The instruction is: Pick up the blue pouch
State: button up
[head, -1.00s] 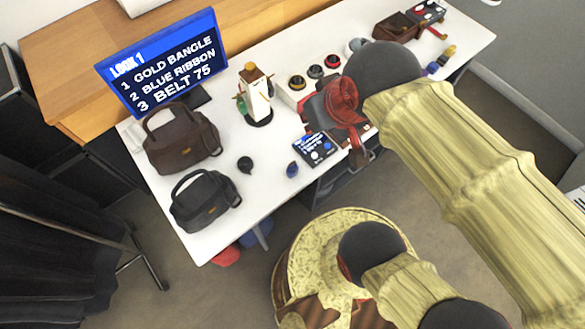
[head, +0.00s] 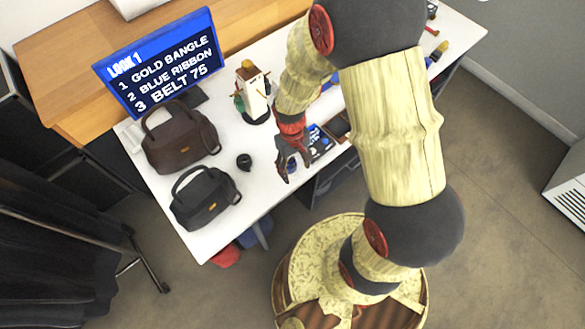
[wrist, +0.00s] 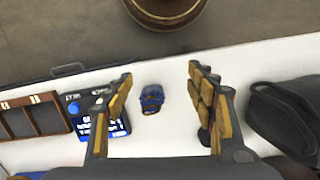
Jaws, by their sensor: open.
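The small blue pouch (wrist: 151,98) lies on the white table (wrist: 165,138), near its front edge. In the wrist view it sits between my two fingers, closer to the left one, with a gap on both sides. My gripper (wrist: 160,80) is open and empty around it in that view. In the head view my gripper (head: 294,168) points down over the table front, and its fingers hide most of the pouch.
A tablet with a blue screen (wrist: 107,118) lies left of the pouch in the wrist view. A black handbag (head: 204,199), a brown handbag (head: 181,140) and a small dark round item (head: 244,161) are left of my gripper in the head view. A white figure-like stand (head: 253,95) is behind.

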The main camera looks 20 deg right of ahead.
aim_at(291, 163)
jog(key=shift+n+t, duration=0.3)
jog(key=shift+t, duration=0.5)
jog(key=w, duration=0.2)
jog(key=w+f, duration=0.1)
jog(key=w, duration=0.1)
jog(key=shift+w+a, duration=0.1)
jog(key=shift+w, duration=0.25)
jog(key=f, duration=0.2)
jog(key=f+b, duration=0.1)
jog(key=f, duration=0.2)
jog(key=d+f+b, duration=0.1)
jog(key=f, duration=0.1)
jog(key=shift+w+f, duration=0.25)
jog(key=shift+f, duration=0.15)
jog(key=c, duration=0.3)
jog(key=c, duration=0.8)
jog(key=shift+c, duration=0.3)
jog(key=shift+r, duration=0.1)
